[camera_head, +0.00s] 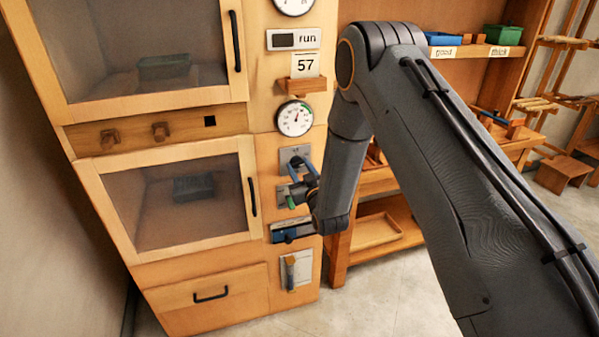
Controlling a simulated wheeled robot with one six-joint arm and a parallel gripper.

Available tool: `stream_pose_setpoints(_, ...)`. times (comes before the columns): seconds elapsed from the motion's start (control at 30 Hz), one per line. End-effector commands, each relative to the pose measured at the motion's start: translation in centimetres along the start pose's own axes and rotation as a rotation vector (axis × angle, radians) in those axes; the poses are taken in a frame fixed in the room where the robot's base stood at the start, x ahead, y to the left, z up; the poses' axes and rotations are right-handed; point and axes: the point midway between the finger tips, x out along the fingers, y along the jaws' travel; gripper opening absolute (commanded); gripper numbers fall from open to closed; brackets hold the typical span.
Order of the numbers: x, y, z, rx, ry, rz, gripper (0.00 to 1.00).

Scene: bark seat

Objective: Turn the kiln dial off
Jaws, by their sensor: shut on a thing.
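The kiln (262,150) is a tall wooden cabinet with two windowed doors on the left side of the view. Its right-hand control strip has small metal plates, an upper one (290,153) and a lower one partly behind my gripper. My gripper (299,180) is at these plates, in front of the strip, with a blue part above and a green part below. It is shut on a small control there, apparently the kiln dial, which is mostly hidden behind the fingers. I cannot tell the dial's setting. My arm comes in from the lower right.
Above are a round gauge (294,118), a card reading 57 (305,64) and a "run" sign (294,39). Below are a blue box-like fitting (291,231) and a lever switch (291,272). Shelves with a blue bin (443,39) and green bin (502,35) stand right.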

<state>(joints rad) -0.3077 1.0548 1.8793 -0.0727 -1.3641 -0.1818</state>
Motion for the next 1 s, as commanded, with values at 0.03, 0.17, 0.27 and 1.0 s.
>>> stream_pose_setpoints(0.03,0.08,0.02,0.12,-0.043,0.001,0.001,0.12)
stream_pose_setpoints(0.17,0.07,0.01,0.15,-0.167,0.001,0.001,0.12)
stream_pose_setpoints(0.27,0.07,0.01,0.11,-0.262,0.001,0.001,0.12)
stream_pose_setpoints(1.0,0.08,-0.02,0.09,-0.963,0.001,0.001,0.12)
